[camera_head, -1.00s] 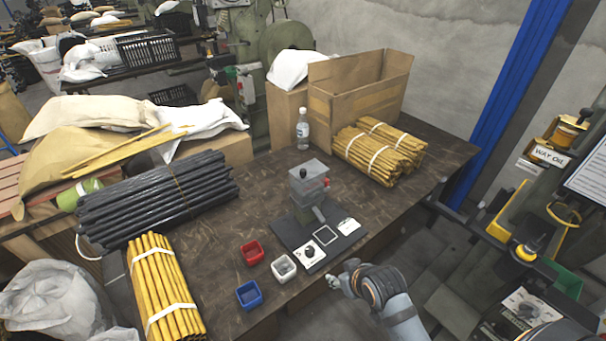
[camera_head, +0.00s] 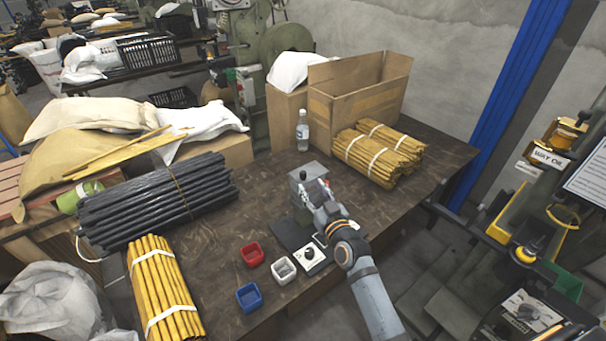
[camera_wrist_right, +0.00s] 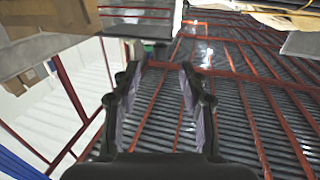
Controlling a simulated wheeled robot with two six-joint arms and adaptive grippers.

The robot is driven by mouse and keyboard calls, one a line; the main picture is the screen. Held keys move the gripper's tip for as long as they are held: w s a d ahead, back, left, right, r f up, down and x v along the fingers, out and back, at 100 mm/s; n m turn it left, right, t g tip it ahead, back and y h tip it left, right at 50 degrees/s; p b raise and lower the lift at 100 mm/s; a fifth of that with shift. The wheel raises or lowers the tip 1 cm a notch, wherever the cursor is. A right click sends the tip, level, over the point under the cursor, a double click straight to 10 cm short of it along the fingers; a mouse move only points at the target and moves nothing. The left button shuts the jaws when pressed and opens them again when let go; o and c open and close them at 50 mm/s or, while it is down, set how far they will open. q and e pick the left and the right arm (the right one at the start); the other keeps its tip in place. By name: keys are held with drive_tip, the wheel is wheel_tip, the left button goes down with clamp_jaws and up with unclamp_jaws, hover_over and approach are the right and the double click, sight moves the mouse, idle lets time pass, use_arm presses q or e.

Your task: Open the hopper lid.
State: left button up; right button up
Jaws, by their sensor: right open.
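The small grey rivet press (camera_head: 299,212) stands on the dark table, with a grey box-shaped hopper at its top. The hopper lid (camera_head: 307,170) is the flat grey top and looks closed. My right gripper (camera_head: 318,187) is at the right front side of the hopper and hides part of the press; I cannot tell whether it touches. In the right wrist view its two fingers (camera_wrist_right: 155,92) are spread apart with nothing between them. My left gripper is not in view.
Red (camera_head: 251,254), white (camera_head: 283,268) and blue (camera_head: 249,295) bins sit left of the press. A water bottle (camera_head: 303,132) and a cardboard box (camera_head: 372,92) stand behind it. Bundled yellow rods (camera_head: 372,158) lie behind right. The table between the press and black rods is clear.

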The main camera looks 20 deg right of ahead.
sight(305, 177)
drive_tip(key=w, duration=0.8)
drive_tip(key=shift+a, duration=0.35)
drive_tip(key=shift+c, duration=0.4)
drive_tip(key=shift+s, duration=0.1)
clamp_jaws()
drive_tip(key=shift+f, duration=0.1)
